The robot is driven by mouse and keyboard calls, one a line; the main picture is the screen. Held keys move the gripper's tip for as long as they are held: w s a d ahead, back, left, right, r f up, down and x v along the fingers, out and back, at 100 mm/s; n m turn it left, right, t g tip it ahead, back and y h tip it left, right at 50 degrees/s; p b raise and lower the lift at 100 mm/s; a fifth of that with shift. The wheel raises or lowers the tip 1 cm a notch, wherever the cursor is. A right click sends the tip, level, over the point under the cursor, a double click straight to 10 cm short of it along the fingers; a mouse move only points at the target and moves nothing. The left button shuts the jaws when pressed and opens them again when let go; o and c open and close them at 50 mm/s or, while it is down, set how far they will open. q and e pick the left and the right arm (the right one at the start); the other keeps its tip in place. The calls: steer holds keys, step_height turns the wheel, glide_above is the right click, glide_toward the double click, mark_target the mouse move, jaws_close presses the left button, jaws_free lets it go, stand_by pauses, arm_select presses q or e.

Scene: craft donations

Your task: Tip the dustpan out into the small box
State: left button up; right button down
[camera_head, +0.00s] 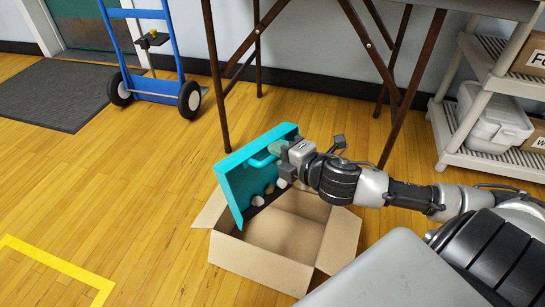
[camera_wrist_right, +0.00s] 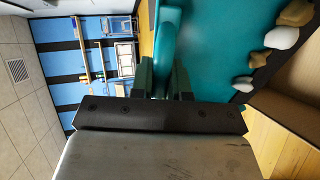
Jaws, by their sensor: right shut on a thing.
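The teal dustpan (camera_head: 236,178) is steeply tilted over the open cardboard box (camera_head: 258,264), its lip down at the box's back left side. My right gripper (camera_head: 284,153) is shut on the dustpan's handle, which also shows between the fingers in the wrist view (camera_wrist_right: 168,40). Several white and tan lumps lie along the dustpan's dark lip; a white lump (camera_wrist_right: 282,38) and a tan lump (camera_wrist_right: 296,13) show best in the wrist view. The visible part of the box floor looks bare; its back left part is hidden by the dustpan. My left gripper is out of view.
A table with dark legs (camera_head: 214,75) stands behind the box. A blue hand truck (camera_head: 150,80) is at the back left, and a shelf (camera_head: 470,150) with a lidded bin (camera_head: 492,118) at the right. Yellow tape (camera_head: 55,262) marks clear floor at the left.

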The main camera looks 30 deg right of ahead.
steer(key=shift+s+f+b, duration=0.25)
steer(key=shift+s+b, duration=0.1)
steer(key=shift+s, duration=0.05)
steer(key=shift+s+d+r+t+b, duration=0.15)
steer(key=shift+s+t+b, duration=0.3)
steer(key=shift+s+b, duration=0.4)
steer(key=shift+s+d+r+t+b, duration=0.15)
steer(key=shift+s+t+b, duration=0.4)
steer(key=shift+b, duration=0.4)
steer(key=shift+s+d+r+t+b, duration=0.15)
steer(key=shift+s+t+b, duration=0.25)
steer(key=shift+s+b, duration=0.45)
steer(key=p, duration=0.3)
